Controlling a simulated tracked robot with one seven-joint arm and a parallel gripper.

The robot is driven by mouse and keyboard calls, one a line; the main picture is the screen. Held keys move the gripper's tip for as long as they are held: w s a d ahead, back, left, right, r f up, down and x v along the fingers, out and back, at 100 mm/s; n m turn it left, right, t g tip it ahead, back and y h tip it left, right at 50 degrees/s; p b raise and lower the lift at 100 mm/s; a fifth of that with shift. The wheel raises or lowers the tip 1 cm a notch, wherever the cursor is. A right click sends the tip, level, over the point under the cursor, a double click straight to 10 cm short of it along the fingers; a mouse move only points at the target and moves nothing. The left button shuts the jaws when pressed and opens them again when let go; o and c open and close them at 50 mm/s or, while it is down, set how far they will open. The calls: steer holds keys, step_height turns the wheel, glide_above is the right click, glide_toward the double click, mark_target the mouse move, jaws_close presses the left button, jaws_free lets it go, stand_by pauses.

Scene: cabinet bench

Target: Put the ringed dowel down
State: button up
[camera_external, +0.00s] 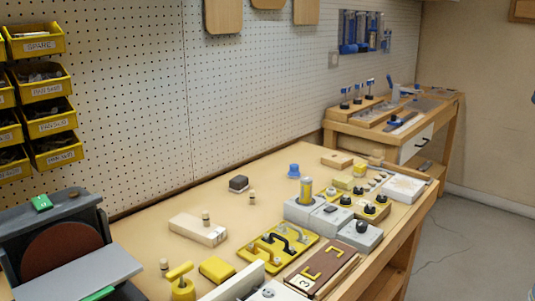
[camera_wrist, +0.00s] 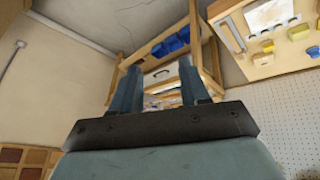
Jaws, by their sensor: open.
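My gripper (camera_wrist: 160,82) shows in the wrist view with its two blue-grey fingers apart. I see nothing held between them. Several small wooden dowels stand on the bench: one by the pale wooden block (camera_external: 198,229), a dowel (camera_external: 206,217) with a darker band; another dowel (camera_external: 252,197) near the dark block; and a third dowel (camera_external: 164,265) at the front left. They are too small to tell surely which is the ringed one.
The bench top (camera_external: 150,232) is bare around the dowels. A dark block (camera_external: 238,183) and a blue knob (camera_external: 293,170) stand farther back. A yellow plate with handles (camera_external: 278,247), a brown numbered board (camera_external: 322,268) and grey boxes (camera_external: 300,210) crowd the right. Yellow bins (camera_external: 45,87) hang at left.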

steer(key=shift+s+d+f+m+y, duration=0.1)
steer(key=shift+s+f+m+y, duration=0.15)
steer(key=shift+s+m, duration=0.55)
steer(key=shift+s+d+f+m+y, duration=0.15)
steer(key=shift+s+f+m, duration=0.2)
steer(key=shift+s, duration=0.7)
steer(key=shift+o, duration=0.5)
steer(key=shift+w+a+r, duration=0.1)
steer(key=shift+a, duration=0.05)
